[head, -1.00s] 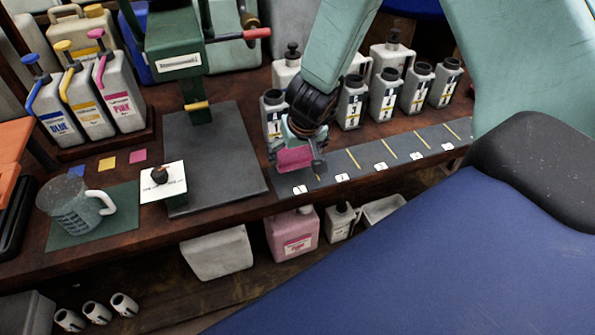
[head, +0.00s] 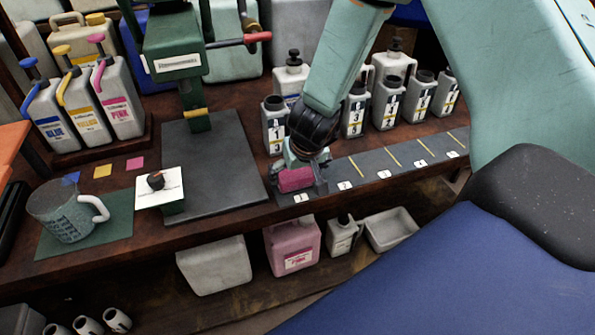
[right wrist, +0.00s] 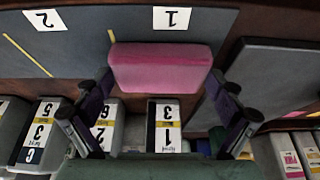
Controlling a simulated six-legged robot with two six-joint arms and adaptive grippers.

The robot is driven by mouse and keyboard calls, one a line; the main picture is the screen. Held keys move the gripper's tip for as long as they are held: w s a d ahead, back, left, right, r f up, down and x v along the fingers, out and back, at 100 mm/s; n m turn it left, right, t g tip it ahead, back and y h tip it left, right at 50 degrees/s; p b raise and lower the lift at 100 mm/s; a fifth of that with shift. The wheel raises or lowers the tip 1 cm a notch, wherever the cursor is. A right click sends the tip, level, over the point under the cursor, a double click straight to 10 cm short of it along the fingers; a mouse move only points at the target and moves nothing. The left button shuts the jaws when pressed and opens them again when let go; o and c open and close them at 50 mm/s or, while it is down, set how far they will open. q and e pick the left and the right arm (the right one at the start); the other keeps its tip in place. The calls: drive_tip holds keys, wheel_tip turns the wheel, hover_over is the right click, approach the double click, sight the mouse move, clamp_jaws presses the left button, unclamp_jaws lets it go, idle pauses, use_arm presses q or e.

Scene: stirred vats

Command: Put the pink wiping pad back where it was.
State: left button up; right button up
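The pink wiping pad (head: 296,179) is held between the fingers of my right gripper (head: 299,184). In the right wrist view the pad (right wrist: 160,68) spans the gap between both fingers (right wrist: 160,85). The pad is over the left end of the dark numbered strip (head: 385,160), close to the label 1 (head: 301,198). I cannot tell whether it touches the strip. My left gripper is not in view.
Numbered bottles (head: 353,115) stand behind the strip. A grey plate (head: 222,165) under a green stand (head: 176,50) lies left of the gripper. A measuring jug (head: 66,212) stands on a green mat further left. A pink canister (head: 293,245) is on the shelf below.

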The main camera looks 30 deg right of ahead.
drive_tip(key=shift+o, duration=0.3)
drive_tip(key=shift+a, duration=0.1)
drive_tip(key=shift+r, duration=0.2)
drive_tip(key=shift+r+p, duration=0.35)
drive_tip(key=p+v, duration=0.6)
drive_tip(key=v, duration=0.5)
drive_tip(key=shift+s+r+p, duration=0.15)
drive_tip(key=shift+s+p, duration=0.05)
drive_tip(key=shift+p, duration=0.2)
idle(1.5)
